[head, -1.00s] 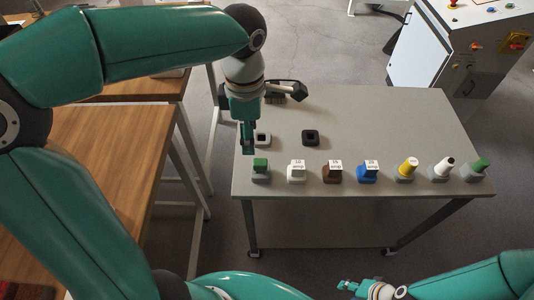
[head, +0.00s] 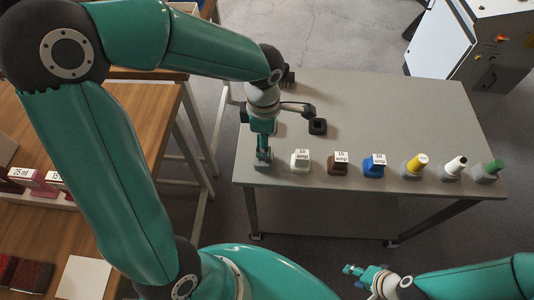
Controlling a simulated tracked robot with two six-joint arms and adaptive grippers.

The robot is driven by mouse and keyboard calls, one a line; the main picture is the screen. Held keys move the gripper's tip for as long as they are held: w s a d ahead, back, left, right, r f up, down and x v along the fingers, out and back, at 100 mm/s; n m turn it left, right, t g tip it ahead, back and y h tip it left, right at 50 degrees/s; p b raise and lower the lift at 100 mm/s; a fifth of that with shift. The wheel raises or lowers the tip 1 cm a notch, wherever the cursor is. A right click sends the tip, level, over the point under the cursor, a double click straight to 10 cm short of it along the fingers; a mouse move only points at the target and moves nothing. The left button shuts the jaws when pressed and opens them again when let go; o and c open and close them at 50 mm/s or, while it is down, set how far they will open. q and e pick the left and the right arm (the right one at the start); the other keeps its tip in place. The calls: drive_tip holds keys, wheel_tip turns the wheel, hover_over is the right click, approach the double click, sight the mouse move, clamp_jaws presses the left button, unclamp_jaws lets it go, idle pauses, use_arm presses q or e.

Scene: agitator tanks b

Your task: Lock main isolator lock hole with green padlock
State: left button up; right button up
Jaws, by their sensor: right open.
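No clear padlock shape can be made out. A small grey block (head: 262,166) stands at the left front of the grey table, mostly hidden under my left gripper (head: 263,154); the green top seen on it earlier is now covered. My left gripper points down right over this block, and I cannot tell whether its fingers touch it. A tilted green-topped piece (head: 492,168) stands at the right end of the row. My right gripper (head: 352,270) is open and empty at the lower middle, off the table's front. The isolator's lock hole is not clearly visible; the control cabinet (head: 478,50) is cut off at upper right.
The grey table (head: 400,115) carries a front row of white (head: 300,160), brown (head: 338,163) and blue (head: 374,165) labelled blocks, then yellow (head: 416,164) and white (head: 454,166) pieces. The table's back right is clear.

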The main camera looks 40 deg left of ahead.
use_arm(q)
drive_tip(key=shift+w+a+f+p, duration=0.1)
drive_tip(key=shift+f+p, duration=0.15)
drive_tip(key=shift+f, duration=1.15)
drive_tip(key=shift+w+a+f+p, duration=0.1)
drive_tip(key=shift+f+p, duration=0.1)
drive_tip(key=shift+f, duration=1.15)
clamp_jaws()
